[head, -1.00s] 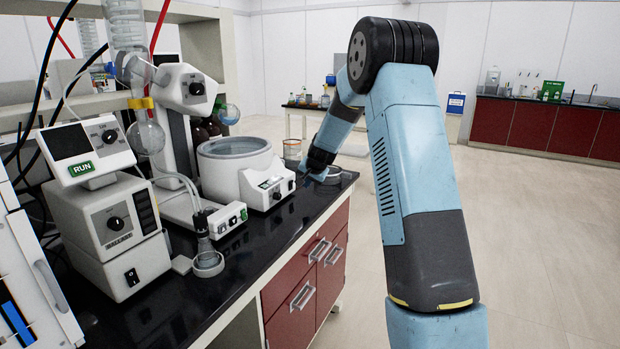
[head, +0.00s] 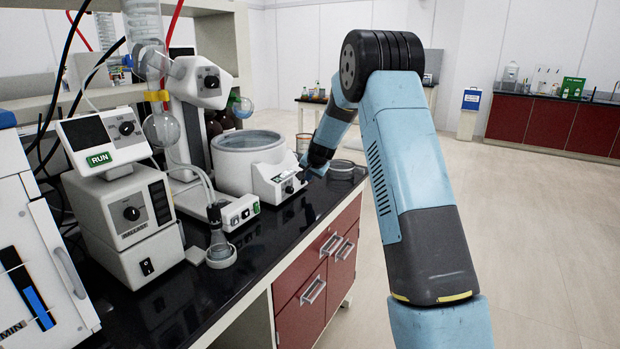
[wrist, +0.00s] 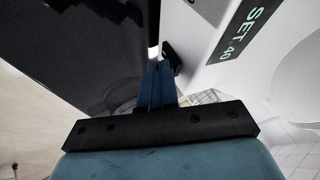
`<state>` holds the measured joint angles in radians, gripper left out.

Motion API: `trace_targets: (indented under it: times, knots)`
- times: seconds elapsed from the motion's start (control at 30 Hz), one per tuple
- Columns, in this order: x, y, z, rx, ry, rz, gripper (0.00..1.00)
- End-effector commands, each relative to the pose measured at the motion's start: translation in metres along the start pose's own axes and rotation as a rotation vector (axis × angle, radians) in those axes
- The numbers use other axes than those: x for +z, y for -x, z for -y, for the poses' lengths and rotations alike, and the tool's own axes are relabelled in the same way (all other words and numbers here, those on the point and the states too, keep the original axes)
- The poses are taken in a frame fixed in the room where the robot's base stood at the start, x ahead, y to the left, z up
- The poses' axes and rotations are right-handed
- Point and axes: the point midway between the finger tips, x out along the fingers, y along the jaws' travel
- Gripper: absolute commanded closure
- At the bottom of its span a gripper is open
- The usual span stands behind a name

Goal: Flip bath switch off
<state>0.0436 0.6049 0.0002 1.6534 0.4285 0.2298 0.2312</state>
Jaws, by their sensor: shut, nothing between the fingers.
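The white heating bath (head: 228,178) stands on the black bench, with a round grey-rimmed basin and a sloped control panel on its front right. In the wrist view its panel (wrist: 208,38) shows a display reading "SET 40". A small black switch (wrist: 171,55) sticks out at the panel's edge; its position, on or off, I cannot tell. My gripper (wrist: 155,68) is shut and empty, its blue fingertips just beside the switch; I cannot tell whether they touch. In the head view my gripper (head: 305,177) is small, at the right end of the bath's panel.
A rotary evaporator with a controller (head: 122,210) reading "RUN" stands to the left on the bench (head: 262,245). A glass beaker (head: 303,143) stands behind the gripper, and a round dish (head: 342,167) lies to its right. Open floor lies right of the bench.

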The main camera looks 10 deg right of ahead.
Motion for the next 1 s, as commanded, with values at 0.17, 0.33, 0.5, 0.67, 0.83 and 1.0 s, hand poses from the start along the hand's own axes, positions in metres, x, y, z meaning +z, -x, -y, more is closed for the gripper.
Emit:
trace_targets:
  times: [0.17,0.33,0.5,0.67,0.83,1.0]
  knots:
    - [-0.001,-0.002,0.008,-0.001,0.001,-0.001,1.0]
    - [-0.001,-0.002,0.007,-0.001,0.0,-0.001,1.0]
    - [-0.002,0.0,0.008,-0.002,0.001,-0.001,1.0]
    - [-0.004,0.005,0.011,-0.003,0.001,-0.002,1.0]
    - [-0.007,0.01,0.014,-0.002,0.001,-0.001,1.0]
    - [-0.008,0.011,0.014,-0.002,0.001,0.0,1.0]
